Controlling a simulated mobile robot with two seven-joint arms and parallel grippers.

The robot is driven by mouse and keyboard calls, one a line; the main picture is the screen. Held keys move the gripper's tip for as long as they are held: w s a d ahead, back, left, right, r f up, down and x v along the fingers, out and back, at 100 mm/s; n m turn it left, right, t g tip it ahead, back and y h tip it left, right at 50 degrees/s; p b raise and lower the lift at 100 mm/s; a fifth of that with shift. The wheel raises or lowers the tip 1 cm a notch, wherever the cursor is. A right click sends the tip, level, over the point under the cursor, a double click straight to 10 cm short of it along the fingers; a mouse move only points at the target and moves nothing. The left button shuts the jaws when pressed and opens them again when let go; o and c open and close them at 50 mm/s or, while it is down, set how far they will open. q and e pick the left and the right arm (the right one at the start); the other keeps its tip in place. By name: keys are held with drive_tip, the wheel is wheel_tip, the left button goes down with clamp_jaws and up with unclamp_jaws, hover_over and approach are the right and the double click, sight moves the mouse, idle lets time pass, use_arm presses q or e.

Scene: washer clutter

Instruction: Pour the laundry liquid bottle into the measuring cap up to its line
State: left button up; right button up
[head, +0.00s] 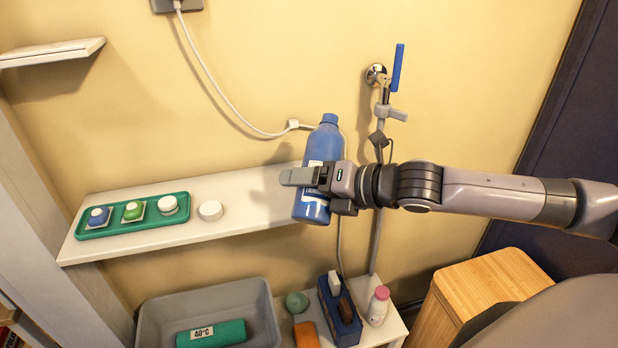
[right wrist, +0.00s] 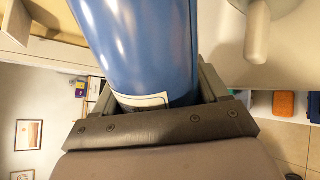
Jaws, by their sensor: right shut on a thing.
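The blue laundry liquid bottle (head: 318,150) has a pale label and a blue top. It is held roughly upright, its top leaning slightly right, at the right end of the white shelf (head: 250,200). My right gripper (head: 300,177) is shut around its lower body. In the right wrist view the blue bottle body (right wrist: 145,45) fills the jaws, with a label edge showing. A small white round cap (head: 210,211), likely the measuring cap, sits on the shelf left of the bottle. Its line and inside cannot be made out. My left gripper is not in view.
A green tray (head: 152,225) with several small capped items lies on the shelf's left. Below are a grey basin (head: 268,305) with a green roll, a dark blue caddy (head: 338,312) and a pink-capped bottle (head: 378,306). A tap (head: 397,70) and hose are behind.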

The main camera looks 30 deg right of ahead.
drive_tip(key=shift+s+a+r+m+g+y, duration=0.3)
drive_tip(key=shift+a+r+m+g, duration=0.1)
drive_tip(key=shift+r+m, duration=0.15)
drive_tip(key=shift+s+a+f+m+g, duration=0.2)
drive_tip(key=shift+f+m+g, duration=0.2)
drive_tip(key=shift+m, duration=0.15)
drive_tip(key=shift+s+m+y, duration=0.1)
drive_tip(key=shift+m+y, duration=0.2)
drive_tip(key=shift+y, duration=0.2)
drive_tip(key=shift+g, duration=0.4)
idle(2.9)
drive_tip(key=shift+a+r+m, duration=0.1)
drive_tip(key=shift+r+m, duration=0.15)
drive_tip(key=shift+m, duration=0.05)
idle(2.8)
